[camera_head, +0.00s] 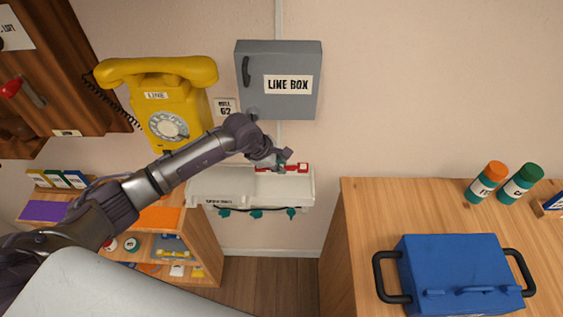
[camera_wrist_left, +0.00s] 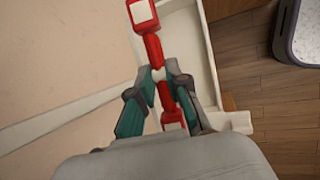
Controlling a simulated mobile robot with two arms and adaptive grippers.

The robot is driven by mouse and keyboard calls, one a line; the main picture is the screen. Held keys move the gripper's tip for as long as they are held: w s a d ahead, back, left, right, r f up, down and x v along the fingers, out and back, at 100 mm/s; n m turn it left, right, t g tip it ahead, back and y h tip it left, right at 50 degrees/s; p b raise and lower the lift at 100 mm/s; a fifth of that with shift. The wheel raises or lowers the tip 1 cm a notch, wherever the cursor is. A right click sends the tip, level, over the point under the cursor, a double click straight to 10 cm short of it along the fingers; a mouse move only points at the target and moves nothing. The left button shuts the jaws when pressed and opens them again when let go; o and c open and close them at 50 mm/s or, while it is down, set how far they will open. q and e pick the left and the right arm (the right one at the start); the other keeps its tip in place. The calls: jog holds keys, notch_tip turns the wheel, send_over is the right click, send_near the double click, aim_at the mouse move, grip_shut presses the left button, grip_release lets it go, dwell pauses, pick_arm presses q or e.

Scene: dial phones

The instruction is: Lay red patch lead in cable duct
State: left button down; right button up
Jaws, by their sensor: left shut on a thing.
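My left gripper (camera_head: 283,160) is shut on the red patch lead (camera_head: 302,168), a red piece with a white-faced block at its end. In the left wrist view the fingers (camera_wrist_left: 160,80) pinch the lead (camera_wrist_left: 152,46) at its narrow middle, with a red block beyond the fingers and another below them. The white cable duct (camera_head: 225,188) is an open trough on the wall below the line box. The lead is over the duct's right part; I cannot tell whether it touches the duct floor. The duct (camera_wrist_left: 190,35) lies behind the lead in the wrist view. My right gripper is out of view.
A grey line box (camera_head: 280,100) and a yellow dial phone (camera_head: 170,112) hang on the wall above. Teal hooks with a dark cable (camera_head: 257,210) hang under the duct. A wooden counter (camera_head: 370,205) with a blue case (camera_head: 455,270) stands to the right, a low shelf (camera_head: 207,255) to the left.

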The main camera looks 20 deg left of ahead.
pick_arm(q)
jog(key=b, duration=0.5)
send_over(284, 190)
jog(key=s+a, duration=0.1)
jog(key=shift+f, duration=4.6)
jog(key=shift+s+f+b, duration=0.1)
jog(key=shift+f+b, duration=0.75)
jog(key=shift+b, duration=0.2)
jog(key=c, duration=1.1)
grip_release()
jog(key=shift+o, duration=0.2)
jog(key=v, duration=1.2)
jog(key=shift+a, duration=0.1)
